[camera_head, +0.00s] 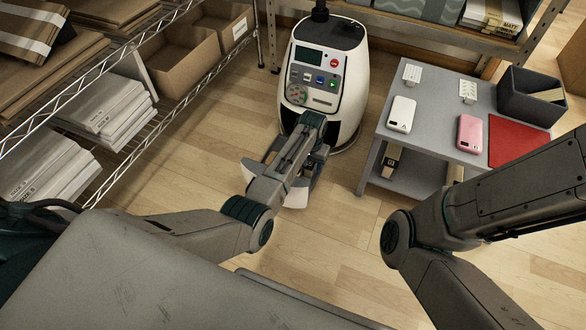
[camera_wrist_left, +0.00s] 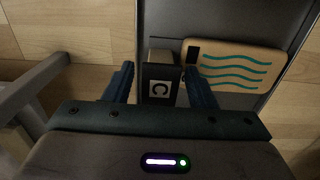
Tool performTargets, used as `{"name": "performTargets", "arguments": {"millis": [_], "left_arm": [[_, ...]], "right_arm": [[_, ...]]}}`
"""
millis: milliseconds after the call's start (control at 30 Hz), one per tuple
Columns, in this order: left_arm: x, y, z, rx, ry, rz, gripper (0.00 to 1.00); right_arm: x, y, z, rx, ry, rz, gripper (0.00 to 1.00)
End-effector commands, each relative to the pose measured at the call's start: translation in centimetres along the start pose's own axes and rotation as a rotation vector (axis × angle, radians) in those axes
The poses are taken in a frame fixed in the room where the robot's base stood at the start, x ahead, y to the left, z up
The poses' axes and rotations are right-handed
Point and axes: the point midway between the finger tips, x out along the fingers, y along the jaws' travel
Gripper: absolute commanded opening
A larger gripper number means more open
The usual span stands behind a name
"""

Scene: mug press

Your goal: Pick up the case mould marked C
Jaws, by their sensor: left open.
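The case mould marked C (camera_wrist_left: 160,86) shows in the left wrist view as a small dark block with a white label reading C and a tan part behind it. My left gripper (camera_wrist_left: 159,78) is open, with one finger on each side of the mould. A narrow gap shows beside the fingers, and I cannot tell whether either touches it. In the head view my left arm reaches down in front of the white press, and its forearm hides the gripper's jaws and the mould. My right gripper is outside both views.
A tan board with teal waves (camera_wrist_left: 238,66) lies right beside the mould, close to the right finger. The white press (camera_head: 325,75) stands behind my left arm. A grey table (camera_head: 437,100) at the right holds phone cases, a red mat and a dark bin. Shelves line the left.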

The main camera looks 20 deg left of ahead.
Motion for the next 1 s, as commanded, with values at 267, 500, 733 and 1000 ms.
{"name": "performTargets", "arguments": {"millis": [267, 500, 733, 1000], "left_arm": [[0.09, -0.01, -0.01, 0.000, 0.000, 0.000, 0.51], [0.10, -0.01, 0.00, 0.000, 0.000, 0.000, 0.08], [0.04, -0.01, -0.04, 0.000, 0.001, 0.000, 0.00], [-0.40, -0.01, -0.05, 0.000, 0.001, 0.000, 0.00]], "right_arm": [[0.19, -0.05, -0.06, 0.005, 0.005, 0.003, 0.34], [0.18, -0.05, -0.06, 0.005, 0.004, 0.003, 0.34], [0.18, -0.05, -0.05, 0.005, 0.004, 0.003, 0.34], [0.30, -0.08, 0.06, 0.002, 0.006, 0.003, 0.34]]}}
